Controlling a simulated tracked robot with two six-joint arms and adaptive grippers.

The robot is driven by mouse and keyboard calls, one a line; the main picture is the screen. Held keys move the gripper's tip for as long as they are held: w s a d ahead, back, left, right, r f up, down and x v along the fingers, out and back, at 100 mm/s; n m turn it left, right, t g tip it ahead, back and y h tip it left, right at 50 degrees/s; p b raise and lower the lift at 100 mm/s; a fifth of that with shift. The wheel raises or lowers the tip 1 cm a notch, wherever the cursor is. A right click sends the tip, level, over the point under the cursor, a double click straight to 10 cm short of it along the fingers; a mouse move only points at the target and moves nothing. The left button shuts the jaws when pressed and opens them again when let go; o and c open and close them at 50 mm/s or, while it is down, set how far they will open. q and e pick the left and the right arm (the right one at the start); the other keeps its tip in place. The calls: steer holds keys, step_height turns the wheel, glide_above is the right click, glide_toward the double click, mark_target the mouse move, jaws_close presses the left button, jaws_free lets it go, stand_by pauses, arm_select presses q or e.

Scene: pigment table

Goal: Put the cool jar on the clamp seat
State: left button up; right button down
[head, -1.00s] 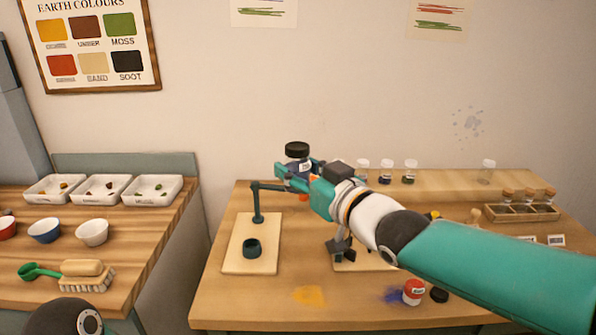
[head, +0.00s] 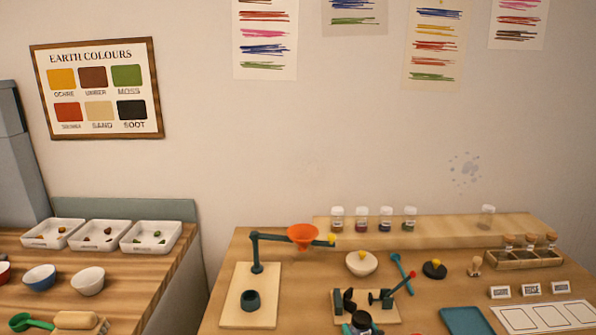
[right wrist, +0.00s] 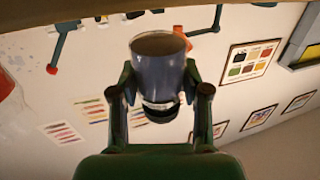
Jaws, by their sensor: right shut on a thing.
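The cool jar, dark blue with a black lid, shows at the bottom edge of the head view (head: 361,321) and fills the middle of the right wrist view (right wrist: 157,78). My right gripper (right wrist: 158,90) is shut on it, one finger on each side. In the head view only the tips of that gripper (head: 362,329) show. The jar overlaps the near edge of the clamp's wooden board (head: 388,312); I cannot tell its height above it. The clamp (head: 349,299) has dark jaws and a red-ended screw handle. My left gripper is not in view.
Left of the clamp, a stand with an orange funnel (head: 303,235) rises from a board with a dark cup (head: 251,300). Several jars line the back shelf (head: 450,228).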

mark_target(358, 318)
steer(key=shift+s+d+f+m+h, duration=0.3)
steer(key=shift+s+d+h, duration=0.2)
steer(key=shift+d, duration=0.15)
steer(key=shift+s+d+f+m+h, duration=0.3)
steer(key=shift+s+d+h, duration=0.2)
steer(key=shift+d, duration=0.1)
steer(key=d+r+h, duration=0.1)
steer(key=s+d+r+m+h, duration=0.1)
steer(key=d+r+h, duration=0.1)
steer(key=shift+s+d+r+m+t, duration=0.1)
steer(key=shift+s+d+m+t, duration=0.2)
steer(key=shift+m+t, duration=0.1)
steer(key=shift+w+r, duration=0.1)
steer(key=shift+r, duration=0.1)
steer(key=w+a+r+n+y+b, duration=0.1)
steer(key=a, duration=0.1)
steer(key=w+a+r+y+b, duration=0.1)
steer(key=a+y, duration=0.1)
steer(key=w+a+n+y+b, duration=0.1)
steer(key=a, duration=0.2)
steer(key=shift+w+r+n+b, duration=0.3)
steer(key=shift+r+b, duration=0.1)
steer(key=a+r+n+g+y+b, duration=0.3)
steer(key=a+r+y+b, duration=0.3)
steer(key=a+r, duration=0.5)
steer(key=shift+a+r+n+y+b, duration=0.35)
steer(key=shift+a+n+b, duration=0.2)
steer(key=shift+a+n, duration=0.2)
steer(key=shift+s+f, duration=0.1)
